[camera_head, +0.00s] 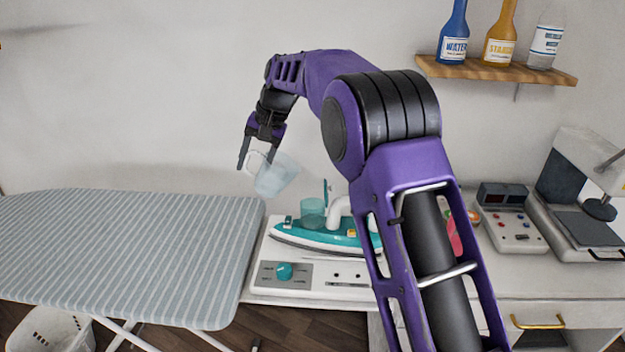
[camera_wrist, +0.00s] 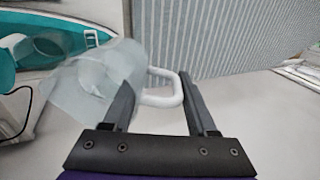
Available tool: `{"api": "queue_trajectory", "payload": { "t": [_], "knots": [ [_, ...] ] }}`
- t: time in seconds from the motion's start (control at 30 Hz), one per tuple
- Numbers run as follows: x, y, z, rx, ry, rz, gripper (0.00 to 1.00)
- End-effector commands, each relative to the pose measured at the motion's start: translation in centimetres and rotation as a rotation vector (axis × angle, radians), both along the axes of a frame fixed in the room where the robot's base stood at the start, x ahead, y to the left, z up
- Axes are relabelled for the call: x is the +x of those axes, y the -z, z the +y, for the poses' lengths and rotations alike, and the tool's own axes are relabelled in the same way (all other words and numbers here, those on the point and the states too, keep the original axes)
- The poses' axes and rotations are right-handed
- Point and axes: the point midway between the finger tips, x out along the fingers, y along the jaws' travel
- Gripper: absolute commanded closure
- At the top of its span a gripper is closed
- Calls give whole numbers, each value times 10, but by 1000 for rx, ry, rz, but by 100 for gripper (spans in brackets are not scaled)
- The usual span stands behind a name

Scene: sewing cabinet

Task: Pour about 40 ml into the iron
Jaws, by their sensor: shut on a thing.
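My gripper (camera_head: 256,158) is shut on the white handle of a translucent pale-blue measuring cup (camera_head: 275,176). The cup is in the air, tilted, above and a little left of the iron. In the wrist view, the handle (camera_wrist: 165,96) lies between the fingers and the cup (camera_wrist: 95,85) is to their left. I cannot tell how much liquid it holds. The teal and white iron (camera_head: 318,238) rests on a white station; a translucent teal cup-shaped part (camera_head: 313,212) stands on its top. The iron also shows in the wrist view (camera_wrist: 75,25), partly behind the cup.
A striped ironing board (camera_head: 130,250) is to the left. The station has a panel with a teal knob (camera_head: 284,270). My arm hides the iron's right end. Bottles (camera_head: 500,35) stand on a wall shelf (camera_head: 495,72). Machines (camera_head: 515,215) are on the right.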

Motion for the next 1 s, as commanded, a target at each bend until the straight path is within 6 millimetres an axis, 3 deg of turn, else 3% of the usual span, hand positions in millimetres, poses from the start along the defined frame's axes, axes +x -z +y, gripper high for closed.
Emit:
{"api": "queue_trajectory", "payload": {
  "t": [1.0],
  "knots": [
    [-2, -24, -23, 209, 1, -23, 100]
  ]
}}
